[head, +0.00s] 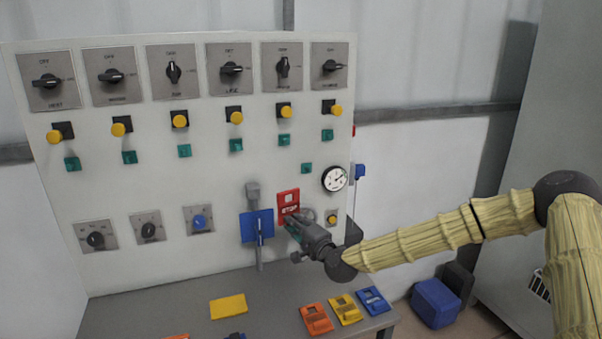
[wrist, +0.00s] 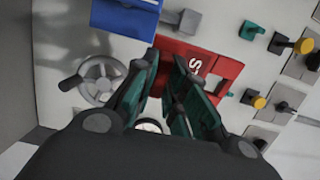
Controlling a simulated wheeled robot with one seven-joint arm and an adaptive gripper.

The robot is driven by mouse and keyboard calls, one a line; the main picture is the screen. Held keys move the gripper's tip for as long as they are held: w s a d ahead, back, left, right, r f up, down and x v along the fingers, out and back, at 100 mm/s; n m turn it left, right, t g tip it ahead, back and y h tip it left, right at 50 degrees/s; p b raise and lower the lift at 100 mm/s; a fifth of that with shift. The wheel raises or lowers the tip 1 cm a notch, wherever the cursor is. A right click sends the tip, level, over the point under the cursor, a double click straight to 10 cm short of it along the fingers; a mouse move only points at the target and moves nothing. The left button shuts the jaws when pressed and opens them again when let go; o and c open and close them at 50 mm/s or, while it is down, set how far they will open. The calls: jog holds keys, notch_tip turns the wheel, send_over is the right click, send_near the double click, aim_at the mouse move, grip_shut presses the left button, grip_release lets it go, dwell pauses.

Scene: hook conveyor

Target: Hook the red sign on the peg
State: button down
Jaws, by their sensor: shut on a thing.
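The red sign (head: 289,202), with white lettering and a square opening near its top, is upright in front of the white panel. It also shows in the wrist view (wrist: 222,69). My gripper (head: 291,220) is shut on the sign's lower part; its green fingers show in the wrist view (wrist: 166,62). I cannot tell whether the sign touches the panel. I cannot pick out the peg for certain in either view, and the fingers hide part of the sign.
A blue plate (head: 257,226) with a handle is close left of the sign. A handwheel (wrist: 101,80) and a gauge (head: 334,179) are nearby. Orange (head: 316,319), yellow (head: 346,309) and blue (head: 373,300) signs lie on the grey table (head: 185,310). Knobs and buttons cover the panel.

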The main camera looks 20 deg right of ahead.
jog(key=w+d+r, duration=0.2)
jog(key=r, duration=0.5)
jog(key=w+d+r, duration=0.1)
jog(key=w+r, duration=0.2)
jog(key=r, duration=0.4)
jog(key=shift+w+d+n+y+p, duration=0.2)
jog(key=shift+d+n+y+p, duration=0.1)
jog(key=shift+d+y, duration=0.1)
jog(key=shift+w+r, duration=0.1)
jog(key=shift+w, duration=0.05)
